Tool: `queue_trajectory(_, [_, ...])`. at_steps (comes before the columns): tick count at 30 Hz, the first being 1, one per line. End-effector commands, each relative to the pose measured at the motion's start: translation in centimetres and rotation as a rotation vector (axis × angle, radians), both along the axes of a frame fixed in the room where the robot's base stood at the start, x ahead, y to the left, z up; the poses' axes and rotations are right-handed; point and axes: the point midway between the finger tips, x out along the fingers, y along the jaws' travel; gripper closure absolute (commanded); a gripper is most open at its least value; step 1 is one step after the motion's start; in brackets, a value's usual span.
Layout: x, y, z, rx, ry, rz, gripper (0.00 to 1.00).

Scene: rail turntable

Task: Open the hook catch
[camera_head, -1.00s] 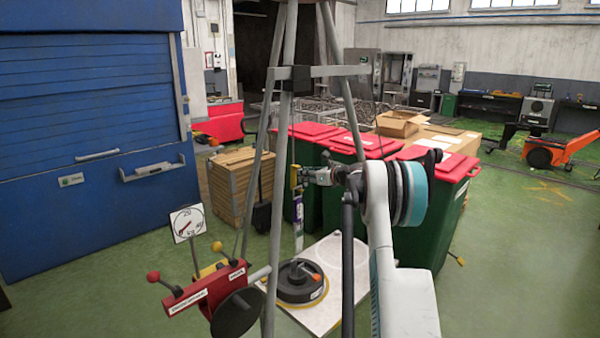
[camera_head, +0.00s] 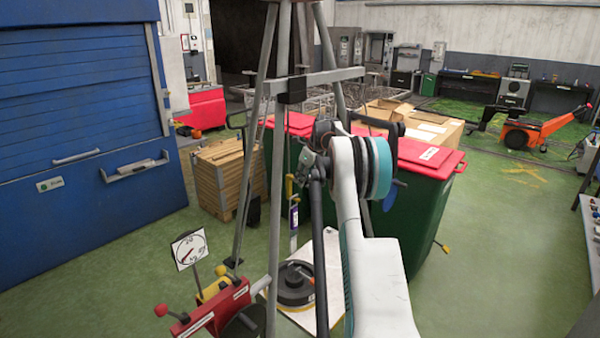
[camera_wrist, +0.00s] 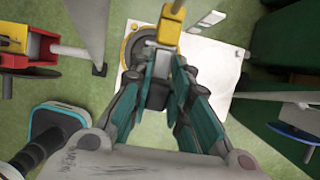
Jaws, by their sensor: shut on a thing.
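The yellow hook (camera_head: 290,186) hangs inside the tripod frame, above a strap with a purple and white label. In the wrist view the yellow hook (camera_wrist: 168,24) is at the top, its lower end at the fingertips. My gripper (camera_wrist: 165,58) has its teal and grey fingers closing in on that lower end from both sides, shut on the catch part of the hook. The catch itself is largely hidden by the fingertips. In the head view my arm covers most of my gripper, just right of the hook.
A black round weight (camera_head: 295,284) sits on a white plate (camera_head: 330,255) below. The tripod legs (camera_head: 276,200) stand close to my arm. A red lever box (camera_head: 212,308) with a dial is at front left. Green bins with red lids (camera_head: 425,215) stand behind.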

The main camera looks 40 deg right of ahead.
Motion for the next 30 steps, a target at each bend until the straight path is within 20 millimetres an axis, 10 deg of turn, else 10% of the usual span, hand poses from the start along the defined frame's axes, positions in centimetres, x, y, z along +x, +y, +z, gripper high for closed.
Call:
queue_trajectory(27, [0.37,0.06,0.53,-0.014,0.159,0.001,1.0])
queue_trajectory(30, [0.35,0.07,0.54,-0.014,0.159,0.001,0.62])
